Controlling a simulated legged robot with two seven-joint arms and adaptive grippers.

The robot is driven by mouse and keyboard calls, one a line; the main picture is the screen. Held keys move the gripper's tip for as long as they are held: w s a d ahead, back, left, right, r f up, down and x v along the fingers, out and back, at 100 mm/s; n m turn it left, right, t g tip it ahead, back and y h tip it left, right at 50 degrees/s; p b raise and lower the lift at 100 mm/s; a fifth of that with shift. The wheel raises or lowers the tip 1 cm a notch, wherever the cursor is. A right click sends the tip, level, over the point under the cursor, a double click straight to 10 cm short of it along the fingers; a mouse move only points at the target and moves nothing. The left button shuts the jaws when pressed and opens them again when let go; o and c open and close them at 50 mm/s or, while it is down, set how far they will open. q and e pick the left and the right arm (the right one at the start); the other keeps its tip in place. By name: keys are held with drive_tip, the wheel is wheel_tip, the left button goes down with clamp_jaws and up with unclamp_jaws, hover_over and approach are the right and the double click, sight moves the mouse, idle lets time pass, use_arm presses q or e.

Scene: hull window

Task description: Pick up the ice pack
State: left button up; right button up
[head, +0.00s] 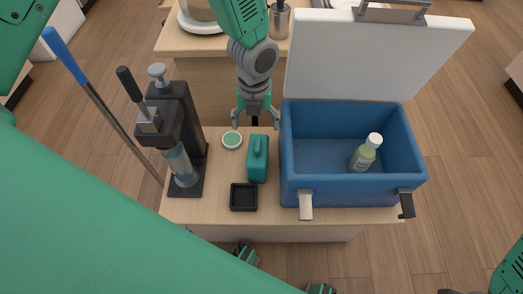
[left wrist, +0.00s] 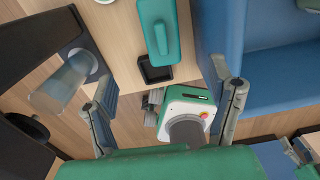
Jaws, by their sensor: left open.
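The ice pack appears to be the teal block with a raised handle (head: 257,158) on the small wooden table (head: 222,209), just left of the blue cooler box. It also shows in the left wrist view (left wrist: 160,38), at the top middle. My left gripper (head: 255,119) is open and empty, at the table's far edge just beyond the teal block. Its two spread fingers also show in the left wrist view (left wrist: 166,103), with the block beyond and between them in the picture. I cannot make out my right gripper.
A black tray (head: 243,197) and a round green-topped item (head: 232,139) lie near the block. A black press (head: 178,115) stands at the left.

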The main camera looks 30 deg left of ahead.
sight(257, 144)
use_arm(q)
drive_tip(key=shift+w+d+f, duration=0.1)
drive_tip(key=shift+w+f, duration=0.05)
drive_tip(key=shift+f, duration=0.15)
drive_tip(key=f, duration=0.2)
drive_tip(key=f+b, duration=0.1)
drive_tip(key=f, duration=0.1)
drive_tip(key=f+b, duration=0.1)
drive_tip(key=f, duration=0.2)
drive_tip(key=shift+d, duration=0.4)
drive_tip(key=shift+a+f+b, duration=0.3)
drive_tip(key=shift+f, duration=0.2)
wheel_tip(257, 144, down, 4)
drive_tip(key=shift+a+r+b, duration=0.1)
drive_tip(key=shift+a+b, duration=0.05)
drive_tip(key=shift+b, duration=0.65)
drive_tip(key=shift+d+f, duration=0.2)
drive_tip(key=shift+f, duration=0.3)
drive_tip(key=shift+r, duration=0.1)
drive_tip(key=shift+a, duration=0.15)
drive_tip(key=c, duration=1.7)
